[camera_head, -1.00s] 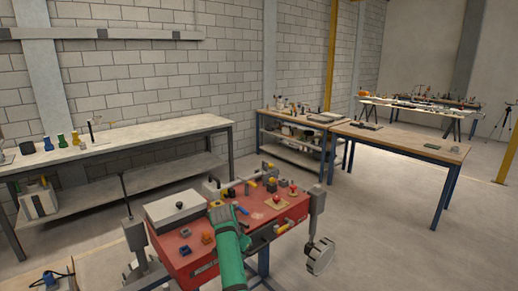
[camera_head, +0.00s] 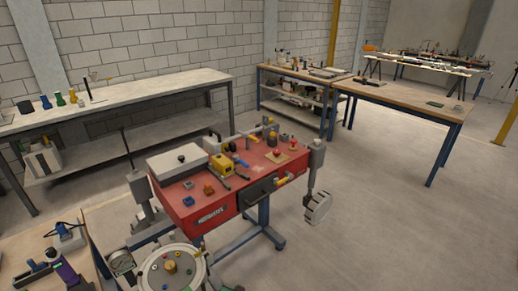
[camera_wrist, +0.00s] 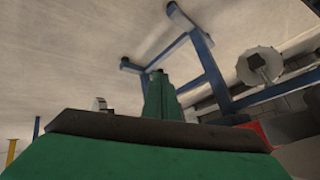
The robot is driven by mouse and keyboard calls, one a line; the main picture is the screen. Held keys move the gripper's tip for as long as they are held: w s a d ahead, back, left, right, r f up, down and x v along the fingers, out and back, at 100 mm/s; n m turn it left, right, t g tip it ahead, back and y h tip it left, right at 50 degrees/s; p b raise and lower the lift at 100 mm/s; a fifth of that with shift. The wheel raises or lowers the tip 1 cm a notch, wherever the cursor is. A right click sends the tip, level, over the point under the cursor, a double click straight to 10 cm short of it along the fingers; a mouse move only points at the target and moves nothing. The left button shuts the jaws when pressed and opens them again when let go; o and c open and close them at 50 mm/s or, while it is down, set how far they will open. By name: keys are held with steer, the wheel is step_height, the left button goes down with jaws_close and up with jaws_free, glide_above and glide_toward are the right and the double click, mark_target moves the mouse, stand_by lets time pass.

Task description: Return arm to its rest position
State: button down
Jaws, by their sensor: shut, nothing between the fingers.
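My gripper (camera_wrist: 158,78) shows in the wrist view with its green fingers together and nothing between them. The dark palm and green body fill the bottom of that view. No part of the gripper shows in the head view. The red bench unit (camera_head: 215,213) stands in the middle of the head view on blue legs. On top are a grey lidded box, a yellow block (camera_head: 221,164), small coloured knobs and red buttons. In the wrist view the fingers are seen against the floor and blue frame legs (camera_wrist: 205,60).
A round white plate with coloured knobs (camera_head: 172,270) and a gauge (camera_head: 121,263) are in front. A wooden table (camera_head: 88,243) is at lower left. Workbenches line the wall. Floor at right is clear.

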steer(key=s+d+r+n+t, duration=0.1)
steer(key=s+d+t, duration=0.1)
steer(key=s, duration=1.1)
steer(key=s+d+r+t, duration=0.1)
steer(key=s+d, duration=0.2)
steer(key=s, duration=1)
steer(key=s+d+r+n+t, duration=0.1)
steer(key=s+d+r+t, duration=0.1)
steer(key=s+r, duration=0.7)
steer(key=s+d+r+n+t+h, duration=0.1)
steer(key=s+r+t, duration=0.1)
steer(key=s+r, duration=0.8)
step_height(320, 180, up, 4)
steer(key=shift+d+f+n, duration=0.2)
steer(key=shift+d+n, duration=0.2)
steer(key=shift+s, duration=0.1)
